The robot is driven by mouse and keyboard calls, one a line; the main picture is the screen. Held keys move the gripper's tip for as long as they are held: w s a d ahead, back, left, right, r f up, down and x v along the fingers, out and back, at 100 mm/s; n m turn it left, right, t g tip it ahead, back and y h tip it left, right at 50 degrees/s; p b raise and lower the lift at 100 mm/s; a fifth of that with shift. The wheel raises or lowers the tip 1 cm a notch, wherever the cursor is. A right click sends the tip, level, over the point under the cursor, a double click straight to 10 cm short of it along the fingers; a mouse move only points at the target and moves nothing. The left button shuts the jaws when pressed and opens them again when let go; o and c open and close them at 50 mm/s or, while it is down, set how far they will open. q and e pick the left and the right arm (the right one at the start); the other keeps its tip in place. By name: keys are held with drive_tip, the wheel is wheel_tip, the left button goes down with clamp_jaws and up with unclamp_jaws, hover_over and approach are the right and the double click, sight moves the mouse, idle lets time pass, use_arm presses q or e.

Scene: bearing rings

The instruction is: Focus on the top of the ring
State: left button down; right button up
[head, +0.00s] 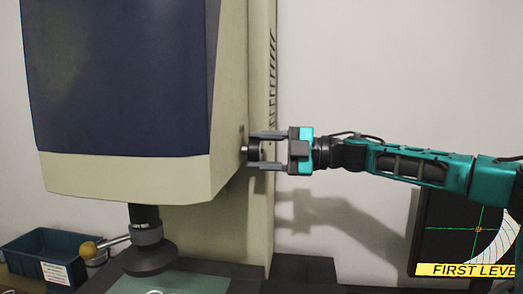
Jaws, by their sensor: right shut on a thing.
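The measuring machine (125,90) has a dark blue and cream head, with a black lens barrel (146,225) pointing down over the stage. A small dark knob (254,150) with a metal end sticks out of the head's right side. My right gripper (262,151), coming in from the right, is shut on this knob, one finger above and one below. A sliver of a pale ring (155,292) shows on the greenish stage (190,282) at the bottom edge; the rest is cut off. My left gripper is not in view.
A monitor (440,240) at the lower right shows a crosshair, a pale arc and a yellow "FIRST LEVE..." banner. A blue bin (40,255) with a label stands at the lower left. A lever with a wooden ball (88,250) sticks out left of the lens.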

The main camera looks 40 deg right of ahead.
drive_tip(key=o, duration=1)
drive_tip(key=b+v, duration=0.5)
drive_tip(key=v, duration=0.8)
drive_tip(key=shift+b, duration=0.3)
